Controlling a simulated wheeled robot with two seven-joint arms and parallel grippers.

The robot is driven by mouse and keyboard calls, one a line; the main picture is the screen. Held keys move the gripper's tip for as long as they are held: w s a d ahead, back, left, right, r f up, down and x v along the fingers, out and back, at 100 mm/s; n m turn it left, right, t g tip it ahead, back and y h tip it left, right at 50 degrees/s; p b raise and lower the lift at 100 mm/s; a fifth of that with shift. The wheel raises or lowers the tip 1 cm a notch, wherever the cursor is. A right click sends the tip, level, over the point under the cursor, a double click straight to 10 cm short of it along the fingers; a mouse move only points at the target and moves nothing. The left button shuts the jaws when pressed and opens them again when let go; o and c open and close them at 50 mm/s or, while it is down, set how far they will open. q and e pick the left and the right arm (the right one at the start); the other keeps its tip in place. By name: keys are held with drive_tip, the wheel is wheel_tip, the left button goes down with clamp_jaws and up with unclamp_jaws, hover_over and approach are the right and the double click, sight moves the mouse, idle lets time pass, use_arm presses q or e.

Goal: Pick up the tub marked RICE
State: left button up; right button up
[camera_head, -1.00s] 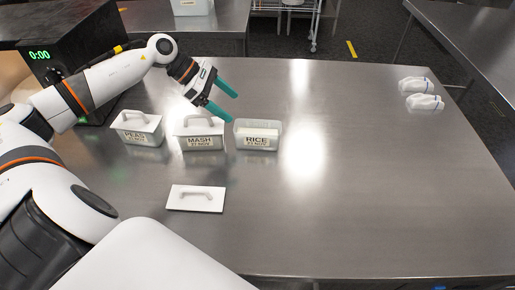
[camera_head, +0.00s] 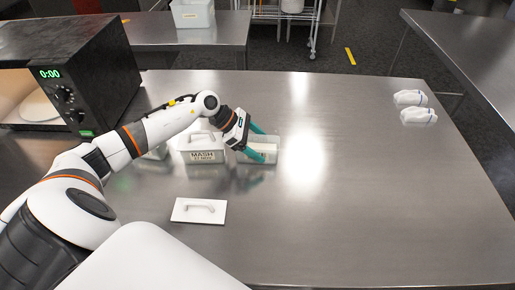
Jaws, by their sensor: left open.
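The RICE tub (camera_head: 272,152) is a small clear, lidless tub with pale contents, on the steel table at the right end of the row of tubs. My left gripper (camera_head: 262,145) is open, with its two teal fingers over the tub. One finger crosses the tub's near side and hides most of its label; the other is at its far side. I cannot tell whether they touch it. My right gripper is not in view.
The lidded MASH tub (camera_head: 204,156) stands close on the left. Another tub farther left is mostly hidden behind my arm. A white lid (camera_head: 199,211) lies in front. A black microwave (camera_head: 95,75) stands at left; white cloth bundles (camera_head: 418,116) lie at right. The table's middle is clear.

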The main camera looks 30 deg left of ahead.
use_arm(q)
drive_tip(key=c, duration=1.2)
